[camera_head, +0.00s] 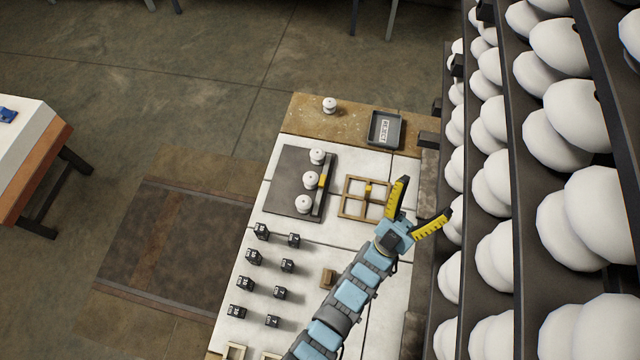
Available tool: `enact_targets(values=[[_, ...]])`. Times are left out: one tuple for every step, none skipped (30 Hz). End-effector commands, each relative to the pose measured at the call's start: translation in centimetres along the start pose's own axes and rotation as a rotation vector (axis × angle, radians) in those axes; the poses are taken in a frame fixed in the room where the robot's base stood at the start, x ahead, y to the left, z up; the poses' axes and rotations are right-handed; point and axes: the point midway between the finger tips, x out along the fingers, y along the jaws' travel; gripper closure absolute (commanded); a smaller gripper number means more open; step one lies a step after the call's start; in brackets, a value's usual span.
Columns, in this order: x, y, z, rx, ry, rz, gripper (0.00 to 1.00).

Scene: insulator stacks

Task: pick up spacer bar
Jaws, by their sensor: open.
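A long dark bar (328,176) with a yellow band near its middle lies along the right side of a dark plate (282,185); it looks like the spacer bar, but I cannot be sure. Several small white insulators (309,180) stand on the plate, just left of the bar. My gripper (426,197) is open, with its yellow-and-black fingers spread wide and nothing between them. It is to the right of the bar and apart from it, near the bench's right edge. My blue and grey arm reaches up from the bottom and covers part of the bench.
A wooden divided frame (345,205) with a yellow piece lies between plate and gripper. A grey tray (385,130) and a lone insulator (329,105) are at the far end. Numbered black blocks (253,256) stand nearer. Racks of large white insulators (573,118) crowd the right.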

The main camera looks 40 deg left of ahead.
Motion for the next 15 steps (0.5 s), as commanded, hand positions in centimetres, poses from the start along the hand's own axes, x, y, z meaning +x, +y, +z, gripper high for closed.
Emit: enact_targets(values=[[0.2, -1.0, 1.9, -0.001, -0.029, -0.008, 0.15], [0.3, -1.6, 2.9, -0.003, -0.048, -0.013, 0.15], [0.5, -2.4, 4.2, -0.006, -0.074, -0.02, 0.15], [0.7, -3.0, 5.3, -0.01, -0.095, -0.027, 0.15], [0.9, -3.7, 6.3, -0.012, -0.116, -0.034, 0.15], [1.1, -4.6, 7.8, -0.017, -0.143, -0.045, 0.15], [1.1, -5.3, 8.9, -0.02, -0.168, -0.055, 0.15], [1.1, -6.1, 10.1, -0.025, -0.194, -0.065, 0.15], [1.2, -7.1, 11.6, -0.031, -0.222, -0.08, 0.15], [1.3, -7.9, 12.7, -0.036, -0.243, -0.092, 0.15], [1.3, -8.7, 13.9, -0.043, -0.27, -0.106, 0.15], [1.1, -9.8, 15.5, -0.052, -0.307, -0.126, 0.15], [1.1, -10.6, 16.7, -0.06, -0.332, -0.141, 0.15], [1.0, -11.5, 17.9, -0.067, -0.357, -0.158, 0.15], [0.8, -12.6, 19.5, -0.079, -0.393, -0.182, 0.15]])
